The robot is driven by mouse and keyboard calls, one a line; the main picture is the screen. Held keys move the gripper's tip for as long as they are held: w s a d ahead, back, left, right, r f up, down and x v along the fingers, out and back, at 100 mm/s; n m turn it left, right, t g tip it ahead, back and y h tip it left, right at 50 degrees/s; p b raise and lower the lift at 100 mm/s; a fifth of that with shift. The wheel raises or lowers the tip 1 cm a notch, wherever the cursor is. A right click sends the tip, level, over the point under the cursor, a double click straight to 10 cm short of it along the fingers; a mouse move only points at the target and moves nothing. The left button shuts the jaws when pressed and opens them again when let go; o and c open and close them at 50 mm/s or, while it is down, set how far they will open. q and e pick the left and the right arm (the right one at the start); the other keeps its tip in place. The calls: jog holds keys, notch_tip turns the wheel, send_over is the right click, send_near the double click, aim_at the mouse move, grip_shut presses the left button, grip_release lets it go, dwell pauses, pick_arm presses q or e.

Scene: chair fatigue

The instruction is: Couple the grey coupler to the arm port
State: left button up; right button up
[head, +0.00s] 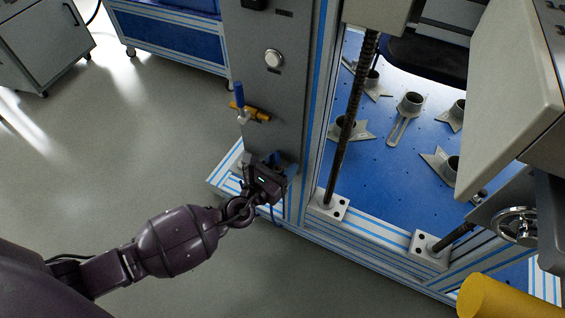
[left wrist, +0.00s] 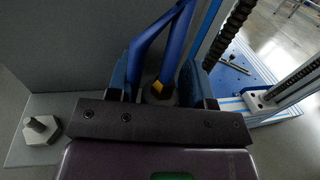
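My left gripper (head: 270,180) is low at the foot of a grey column (head: 262,75). The left wrist view shows its two fingers set apart. Between them is a small dark grey round part (left wrist: 158,96) with a yellow mark, which may be the grey coupler. Blue tubes (left wrist: 172,40) rise above it. I cannot tell whether the fingers touch this part. I cannot make out the arm port for certain in either view. My right gripper is not in view.
A brass valve (head: 250,111) with a blue handle juts from the column above my gripper. A blue plate (head: 395,165) with several grey brackets lies right of the column, past a threaded rod (head: 352,120). A yellow cylinder (head: 488,298) is at lower right. The floor at left is clear.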

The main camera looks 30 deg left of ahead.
pick_arm(q)
jog(key=shift+o, duration=0.9)
jog(key=shift+s, duration=0.1)
jog(key=p+v, duration=0.1)
jog(key=v, duration=0.9)
jog(key=shift+s, duration=0.25)
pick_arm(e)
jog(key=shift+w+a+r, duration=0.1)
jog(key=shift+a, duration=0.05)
pick_arm(q)
jog(key=shift+a, duration=0.15)
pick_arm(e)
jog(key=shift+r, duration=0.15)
